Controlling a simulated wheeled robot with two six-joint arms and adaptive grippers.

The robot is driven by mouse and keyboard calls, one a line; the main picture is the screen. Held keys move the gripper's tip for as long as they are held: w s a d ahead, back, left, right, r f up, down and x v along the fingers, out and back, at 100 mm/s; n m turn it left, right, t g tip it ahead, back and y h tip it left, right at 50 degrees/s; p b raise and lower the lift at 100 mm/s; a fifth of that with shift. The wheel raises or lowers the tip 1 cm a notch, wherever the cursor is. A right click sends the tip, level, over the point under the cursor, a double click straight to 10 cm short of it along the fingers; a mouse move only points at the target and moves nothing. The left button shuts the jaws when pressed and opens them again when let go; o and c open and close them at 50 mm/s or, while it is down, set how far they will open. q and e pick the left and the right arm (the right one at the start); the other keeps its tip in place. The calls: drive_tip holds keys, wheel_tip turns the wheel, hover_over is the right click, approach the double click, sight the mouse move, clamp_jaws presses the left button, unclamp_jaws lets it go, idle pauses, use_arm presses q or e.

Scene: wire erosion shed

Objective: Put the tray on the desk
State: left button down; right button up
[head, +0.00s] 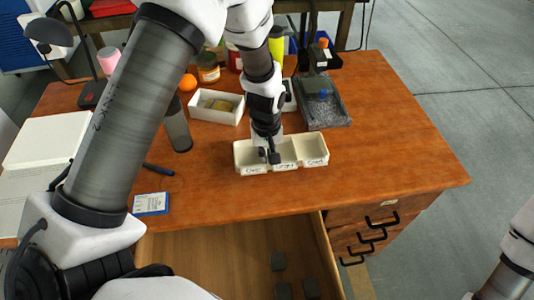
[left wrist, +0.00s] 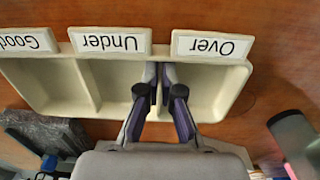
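The tray (head: 310,148) is cream with three compartments, labelled Over, Under and Good. It is level at the desk (head: 400,150), near the middle; I cannot tell whether it rests on the surface or is just above it. It also shows in the left wrist view (left wrist: 60,85). My left gripper (head: 268,156) reaches down into it. In the left wrist view, its fingers (left wrist: 159,85) are close together on either side of the divider between Over and Under, shut on it. Only part of my right arm shows, at the lower right; its gripper is out of view.
An open drawer (head: 220,250) holding dark blocks lies below the front edge. A blue-and-white card (head: 151,204) lies left. The desk's right side is clear.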

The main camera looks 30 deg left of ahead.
use_arm(q)
drive_tip(key=shift+w+f, duration=0.1)
drive_tip(key=shift+f, duration=0.05)
drive_tip(key=shift+f, duration=0.1)
drive_tip(key=c, duration=1.3)
unclamp_jaws()
wheel_tip(320, 180, up, 12)
drive_tip(key=shift+r, duration=0.2)
